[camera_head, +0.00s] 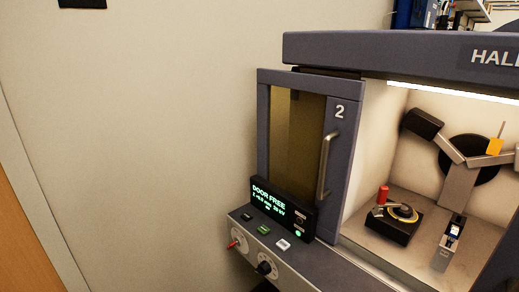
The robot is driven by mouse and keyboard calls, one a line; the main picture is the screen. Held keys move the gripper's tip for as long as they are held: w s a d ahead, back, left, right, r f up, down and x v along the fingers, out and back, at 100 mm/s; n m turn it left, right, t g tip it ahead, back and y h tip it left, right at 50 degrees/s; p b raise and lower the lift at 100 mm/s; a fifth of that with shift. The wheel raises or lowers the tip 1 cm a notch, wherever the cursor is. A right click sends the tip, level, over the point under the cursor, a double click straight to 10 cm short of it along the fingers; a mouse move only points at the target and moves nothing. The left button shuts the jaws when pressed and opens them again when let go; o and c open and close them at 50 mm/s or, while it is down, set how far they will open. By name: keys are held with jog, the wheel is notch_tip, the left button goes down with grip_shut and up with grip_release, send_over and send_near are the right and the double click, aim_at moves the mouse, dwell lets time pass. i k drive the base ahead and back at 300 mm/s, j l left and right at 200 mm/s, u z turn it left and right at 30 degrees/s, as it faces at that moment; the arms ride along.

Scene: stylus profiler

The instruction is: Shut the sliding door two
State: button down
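Sliding door two (341,150) is a dark blue-grey framed door with a tinted window, a white "2" and an upright metal handle (325,166). It stands at the left end of the profiler (390,52). The lit chamber to its right is open to view, so the door is slid left, clear of the opening. A small display (282,207) in front of the door's lower part reads "DOOR FREE" in green and hides part of it. My gripper is not in view.
Inside the chamber are a black stage with a round disc (396,222), a red cylinder (383,194), a small upright device (450,239) and a jointed arm (459,180). A control panel with knobs (265,268) juts out below the display. A bare wall (130,130) fills the left.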

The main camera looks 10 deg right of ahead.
aim_at(345, 97)
jog(key=i+u, duration=0.35)
jog(key=i+l+u, duration=0.1)
jog(key=i+u, duration=0.2)
jog(key=i+l+u, duration=0.15)
jog(key=u, duration=0.2)
jog(key=i, duration=0.1)
